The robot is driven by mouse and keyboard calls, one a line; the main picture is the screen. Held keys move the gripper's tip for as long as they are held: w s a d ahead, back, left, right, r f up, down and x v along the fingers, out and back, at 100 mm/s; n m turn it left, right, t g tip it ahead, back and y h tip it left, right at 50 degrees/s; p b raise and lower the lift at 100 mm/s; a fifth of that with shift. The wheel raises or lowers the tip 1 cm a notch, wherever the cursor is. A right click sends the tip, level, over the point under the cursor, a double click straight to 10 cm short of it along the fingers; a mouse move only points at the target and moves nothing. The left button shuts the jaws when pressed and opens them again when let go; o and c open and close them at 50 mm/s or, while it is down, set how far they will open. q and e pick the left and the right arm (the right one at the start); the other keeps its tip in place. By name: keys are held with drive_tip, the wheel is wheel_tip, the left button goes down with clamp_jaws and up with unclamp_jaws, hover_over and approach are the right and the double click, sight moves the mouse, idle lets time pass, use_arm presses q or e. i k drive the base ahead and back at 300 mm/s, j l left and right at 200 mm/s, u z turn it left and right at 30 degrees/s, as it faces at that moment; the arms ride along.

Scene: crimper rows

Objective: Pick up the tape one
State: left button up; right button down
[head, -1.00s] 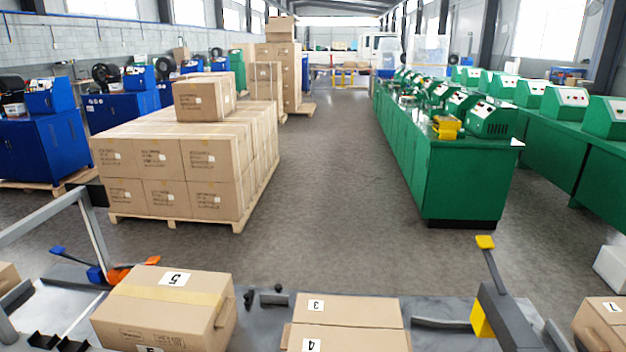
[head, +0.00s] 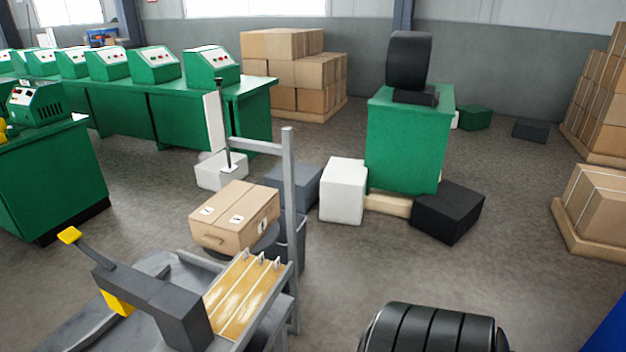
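The box with yellow tape is not in this view. Neither of my grippers is in view.
A wooden-slatted rack (head: 243,295) with a grey post (head: 290,210) stands in front of the box. White blocks (head: 343,190), a black block (head: 447,212) and a green cabinet (head: 408,140) stand behind. A black ribbed roll (head: 435,330) is at the bottom.

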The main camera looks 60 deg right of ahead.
sight(215, 295)
drive_tip(key=l+z, duration=0.1)
drive_tip(key=z, duration=1.2)
drive_tip(key=k+u, duration=0.2)
drive_tip(key=u, duration=1.3)
drive_tip(key=i+l+z, duration=0.2)
drive_tip(key=l, duration=0.2)
drive_tip(key=l+z, duration=0.2)
drive_tip(key=l, duration=0.2)
drive_tip(key=i+l+z, duration=0.2)
drive_tip(key=l, duration=0.15)
drive_tip(key=k, duration=0.05)
